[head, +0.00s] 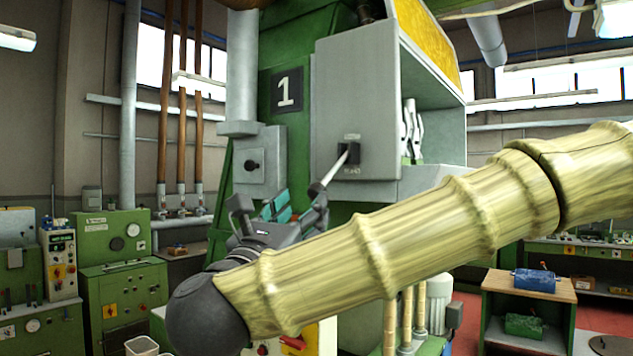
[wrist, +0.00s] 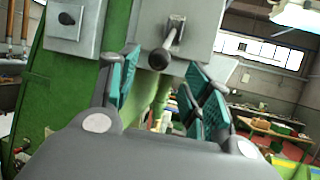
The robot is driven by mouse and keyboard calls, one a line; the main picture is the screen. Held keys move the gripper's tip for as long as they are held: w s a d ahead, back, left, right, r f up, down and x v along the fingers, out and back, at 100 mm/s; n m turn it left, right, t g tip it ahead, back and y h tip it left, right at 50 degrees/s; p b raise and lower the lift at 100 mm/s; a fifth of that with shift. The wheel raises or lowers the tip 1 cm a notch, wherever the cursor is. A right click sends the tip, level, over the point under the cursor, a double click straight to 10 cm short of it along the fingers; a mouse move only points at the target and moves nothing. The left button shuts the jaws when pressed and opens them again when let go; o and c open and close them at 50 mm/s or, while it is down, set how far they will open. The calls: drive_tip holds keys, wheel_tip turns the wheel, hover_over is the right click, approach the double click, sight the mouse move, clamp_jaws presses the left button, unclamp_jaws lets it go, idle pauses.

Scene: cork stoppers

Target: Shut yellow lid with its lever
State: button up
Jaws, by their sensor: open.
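The yellow lid (head: 430,38) is tilted at the top right of the grey machine housing, above an open-fronted bay. The lever (head: 329,174) sticks out of a dark slotted plate on the housing's front and slants down to the left. In the wrist view the lever (wrist: 172,42) points toward me, with its dark round knob between the finger directions. My gripper (head: 282,204) is open, with teal pads, just below and left of the lever in the head view. In the wrist view my gripper (wrist: 163,72) has nothing between its fingers that it clearly touches.
A grey box with a black knob (head: 252,166) is on the green machine, left of the lever. Green control cabinets (head: 125,290) stand at the left. A wooden-topped bench (head: 530,284) with a blue cylinder stands at the right.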

sight(314, 193)
drive_tip(key=p+x, duration=0.4)
drive_tip(key=x, duration=0.1)
drive_tip(key=shift+w+d+r, duration=0.1)
drive_tip(key=shift+w+r, duration=0.15)
drive_tip(key=shift+r, duration=0.05)
drive_tip(key=shift+p+x, duration=0.4)
drive_tip(key=shift+x, duration=0.45)
drive_tip(key=shift+f, duration=0.15)
clamp_jaws()
